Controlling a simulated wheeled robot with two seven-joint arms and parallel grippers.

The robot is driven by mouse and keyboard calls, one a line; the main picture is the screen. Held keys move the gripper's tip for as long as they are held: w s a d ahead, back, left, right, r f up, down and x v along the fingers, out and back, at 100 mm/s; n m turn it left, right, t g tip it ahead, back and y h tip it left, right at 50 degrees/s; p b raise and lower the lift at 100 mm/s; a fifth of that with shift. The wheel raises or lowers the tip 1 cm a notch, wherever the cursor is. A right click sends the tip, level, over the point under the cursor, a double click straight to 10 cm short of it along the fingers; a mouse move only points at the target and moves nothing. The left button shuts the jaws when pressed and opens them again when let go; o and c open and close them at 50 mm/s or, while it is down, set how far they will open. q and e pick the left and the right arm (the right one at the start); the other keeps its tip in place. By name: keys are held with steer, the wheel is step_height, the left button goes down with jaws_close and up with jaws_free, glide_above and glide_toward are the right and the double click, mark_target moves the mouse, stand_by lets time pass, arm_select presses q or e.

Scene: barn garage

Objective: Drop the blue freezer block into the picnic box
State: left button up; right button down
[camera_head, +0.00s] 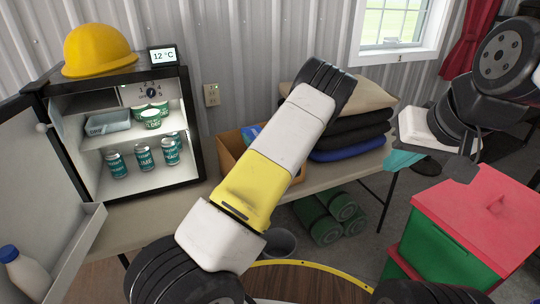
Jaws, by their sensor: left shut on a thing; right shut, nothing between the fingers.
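My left arm (280,145) crosses the middle of the view and hides what is behind it; its gripper is not in view. My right gripper (464,172) is at the right, shut and empty, above and left of a green box with a red lid (480,215). I cannot tell whether that box is the picnic box; its lid is on. A small blue item (251,132) shows in an open cardboard box (229,152), partly hidden by my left arm. I cannot tell whether it is the freezer block.
An open small fridge (193,150) on the table (150,217) holds cans, tubs and a pale blue-grey container (107,122). A yellow hard hat (97,48) sits on top. Folded textiles (350,130) are stacked on the table. Green rolls (325,220) lie below. A round wooden surface (310,280) is in front.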

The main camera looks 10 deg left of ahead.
arm_select(q)
steer(key=o, duration=1.9)
steer(key=v, duration=0.7)
steer(key=shift+s+d, duration=0.2)
steer(key=shift+s, duration=0.1)
